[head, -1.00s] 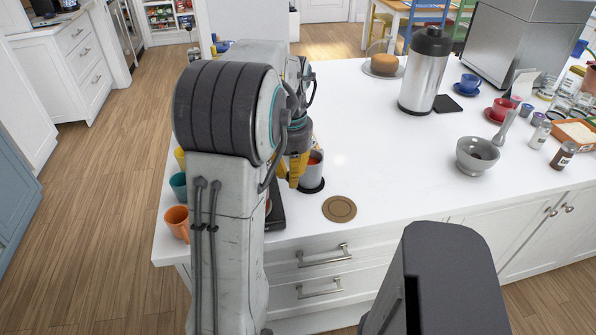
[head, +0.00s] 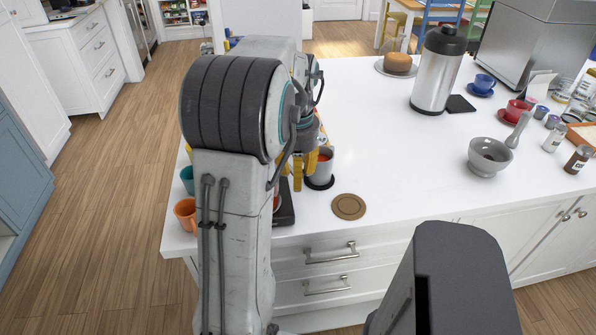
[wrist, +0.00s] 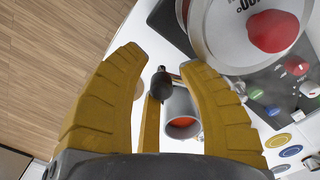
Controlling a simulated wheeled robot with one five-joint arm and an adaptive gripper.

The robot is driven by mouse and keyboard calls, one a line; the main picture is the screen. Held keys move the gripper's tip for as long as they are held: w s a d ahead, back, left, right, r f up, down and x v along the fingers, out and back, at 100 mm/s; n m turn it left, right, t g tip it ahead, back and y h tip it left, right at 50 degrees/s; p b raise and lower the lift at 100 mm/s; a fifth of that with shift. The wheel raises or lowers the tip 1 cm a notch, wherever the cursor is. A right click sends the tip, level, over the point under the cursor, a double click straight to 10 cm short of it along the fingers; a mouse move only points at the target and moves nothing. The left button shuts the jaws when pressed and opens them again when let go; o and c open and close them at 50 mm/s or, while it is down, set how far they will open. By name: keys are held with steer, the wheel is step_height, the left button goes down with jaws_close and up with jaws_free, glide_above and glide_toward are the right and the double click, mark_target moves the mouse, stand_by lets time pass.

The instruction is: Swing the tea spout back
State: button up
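In the wrist view, a dark round knob (wrist: 161,86) on a short metal stem, which looks like the tea spout's handle, sits between my yellow fingers. My gripper (wrist: 160,62) is open around it, with a gap on the left; contact on the right is unclear. The round silver top (wrist: 225,28) of the tea machine fills the upper right. In the head view my gripper (head: 304,172) is low beside the mug (head: 325,162), and my arm hides most of the machine.
A brown coaster (head: 348,206) lies right of the mug. An orange mug (head: 186,211) and a teal mug (head: 187,180) stand at the counter's left edge. A steel flask (head: 436,72) and a grey mortar (head: 488,157) are farther right. The counter's middle is clear.

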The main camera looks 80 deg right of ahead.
steer(key=shift+o, duration=0.7)
steer(key=shift+d, duration=0.15)
steer(key=shift+r, duration=0.1)
steer(key=shift+s+d, duration=0.1)
